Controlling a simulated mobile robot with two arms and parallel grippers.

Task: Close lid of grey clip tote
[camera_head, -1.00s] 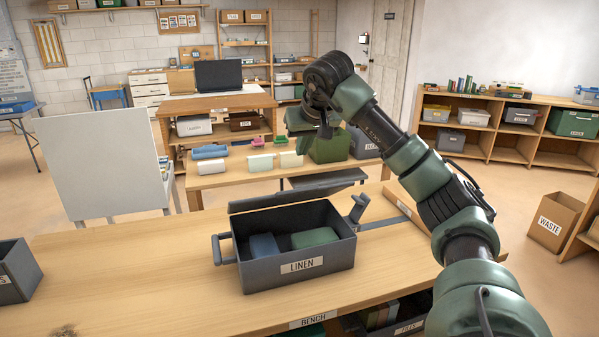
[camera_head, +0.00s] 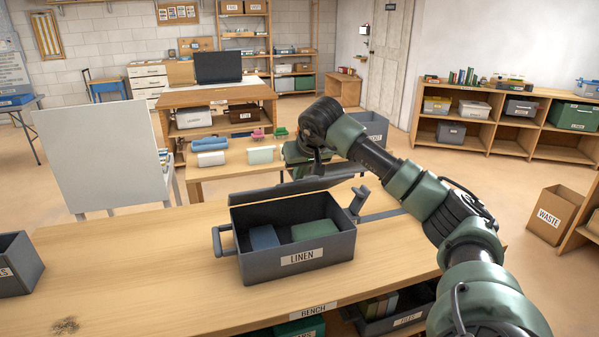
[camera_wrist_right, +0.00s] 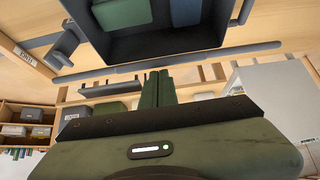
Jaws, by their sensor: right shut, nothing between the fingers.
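The grey clip tote (camera_head: 297,262), labelled LINEN, stands on the bench. Its grey lid (camera_head: 290,189) is open, raised along the back rim and seen nearly edge-on. A blue folded item (camera_head: 263,238) and a green one (camera_head: 315,230) lie inside. Grey clip arms stick out at the left (camera_head: 220,240) and right (camera_head: 358,201) ends. My right gripper (camera_head: 303,172) is just behind and above the lid, pointing down, its tips partly hidden. In the right wrist view its green fingers (camera_wrist_right: 158,88) are together and empty, near the lid's edge (camera_wrist_right: 165,63). My left gripper is not in view.
The bench top (camera_head: 130,270) is clear to the left of the tote, apart from a dark bin (camera_head: 14,265) at the far left. A lower table (camera_head: 230,172) with small containers stands behind. A white board (camera_head: 100,160) stands back left.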

